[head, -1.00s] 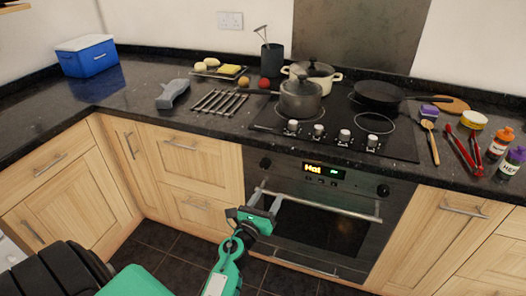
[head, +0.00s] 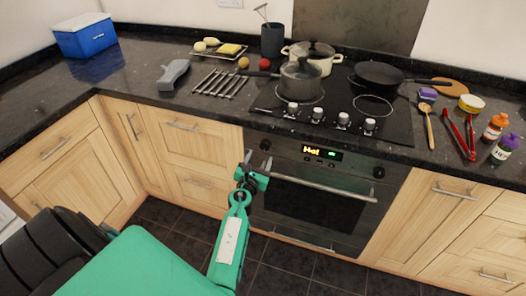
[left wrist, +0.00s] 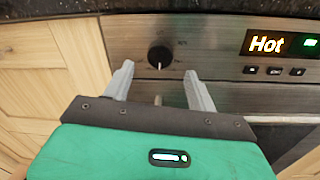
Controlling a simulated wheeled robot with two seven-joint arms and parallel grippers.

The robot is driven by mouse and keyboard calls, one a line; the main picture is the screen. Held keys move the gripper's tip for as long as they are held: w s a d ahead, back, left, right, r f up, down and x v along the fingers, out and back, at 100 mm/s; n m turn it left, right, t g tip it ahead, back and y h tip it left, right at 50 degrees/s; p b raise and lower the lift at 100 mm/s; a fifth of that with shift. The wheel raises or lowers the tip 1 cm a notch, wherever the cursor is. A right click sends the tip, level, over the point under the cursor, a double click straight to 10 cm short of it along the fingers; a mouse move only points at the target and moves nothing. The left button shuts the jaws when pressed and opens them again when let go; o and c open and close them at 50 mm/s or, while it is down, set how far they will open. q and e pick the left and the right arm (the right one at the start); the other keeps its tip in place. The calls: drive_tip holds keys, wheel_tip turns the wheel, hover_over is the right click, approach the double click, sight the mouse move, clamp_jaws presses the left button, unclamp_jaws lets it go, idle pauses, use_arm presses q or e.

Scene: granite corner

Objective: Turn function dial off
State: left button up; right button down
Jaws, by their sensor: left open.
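The oven's control panel has a round black dial at its left end (head: 265,145) and another at its right end (head: 379,172). No label shows which is the function dial. My left gripper (head: 258,159) is open and empty in front of the left dial. In the left wrist view the left dial (left wrist: 160,56) lies between and just beyond the two grey fingertips (left wrist: 159,69), with no visible contact. A pale mark on the dial points downward. My right gripper is not in view.
The lit oven display (head: 320,153) reads "Hot". The oven door handle (head: 325,190) runs just below the panel, near my left gripper. Hob knobs (head: 343,119) and pans stand above on the dark worktop. The floor in front is clear.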

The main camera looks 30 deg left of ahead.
sight(264, 147)
use_arm(q)
drive_tip(key=x, duration=0.3)
drive_tip(key=shift+w+a+b, duration=0.1)
drive_tip(key=shift+w+b, duration=0.2)
drive_tip(key=shift+w, duration=0.05)
drive_tip(key=shift+w+a, duration=0.15)
drive_tip(key=shift+w, duration=0.5)
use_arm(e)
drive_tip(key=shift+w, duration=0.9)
use_arm(q)
drive_tip(key=c, duration=1)
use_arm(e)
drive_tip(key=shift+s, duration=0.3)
